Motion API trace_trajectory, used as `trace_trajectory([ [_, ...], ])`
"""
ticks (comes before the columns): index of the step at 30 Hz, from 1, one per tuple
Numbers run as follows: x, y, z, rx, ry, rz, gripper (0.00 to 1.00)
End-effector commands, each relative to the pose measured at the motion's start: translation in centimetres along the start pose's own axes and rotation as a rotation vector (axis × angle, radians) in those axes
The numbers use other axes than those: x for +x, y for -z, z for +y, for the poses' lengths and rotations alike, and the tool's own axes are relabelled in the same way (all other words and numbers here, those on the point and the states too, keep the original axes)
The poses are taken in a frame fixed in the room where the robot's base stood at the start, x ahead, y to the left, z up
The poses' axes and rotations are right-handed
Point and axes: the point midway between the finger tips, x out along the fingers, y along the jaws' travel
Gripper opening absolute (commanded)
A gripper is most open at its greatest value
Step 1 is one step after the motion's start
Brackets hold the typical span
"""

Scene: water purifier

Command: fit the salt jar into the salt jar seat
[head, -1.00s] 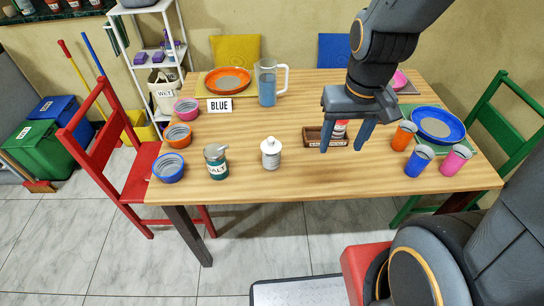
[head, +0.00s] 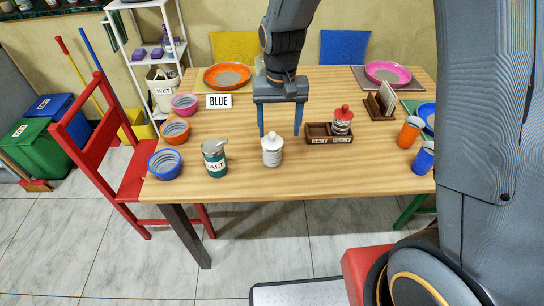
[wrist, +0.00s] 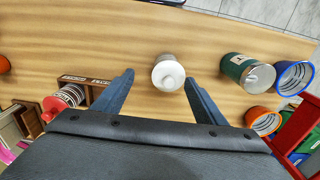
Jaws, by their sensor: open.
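In the wrist view the jar (wrist: 168,75) shows between my fingertips, seen from above. My gripper (head: 280,134) is open and empty, pointing down above and just behind the jar; its fingers also show in the wrist view (wrist: 159,77). The wooden caddy has an empty left compartment, the salt jar seat (head: 318,130), with a SALT label on its front. Its right compartment holds a red-lidded jar (head: 342,122). In the wrist view my left finger partly hides the caddy.
A green SALT can (head: 214,160) stands left of the jar, beside several bowls, including a blue one (head: 165,165). Orange (head: 409,132) and blue (head: 423,157) cups stand at right. A wooden holder (head: 381,105) is behind the caddy. The table between jar and caddy is clear.

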Motion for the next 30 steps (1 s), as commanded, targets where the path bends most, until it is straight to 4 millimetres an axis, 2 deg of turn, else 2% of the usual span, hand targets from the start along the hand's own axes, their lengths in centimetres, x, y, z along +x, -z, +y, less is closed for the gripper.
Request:
trace_trajectory([
  [3,1.3,0.8,-1.6,0.001,-0.003,-0.01,0.65],
  [6,1.9,1.0,-1.9,0.003,-0.005,-0.014,0.65],
  [17,4.8,0.9,-1.8,0.004,-0.005,-0.014,0.65],
  [27,8.7,0.8,-1.8,0.003,-0.005,-0.014,0.65],
  [30,9.2,0.9,-1.8,0.003,-0.004,-0.013,0.65],
])
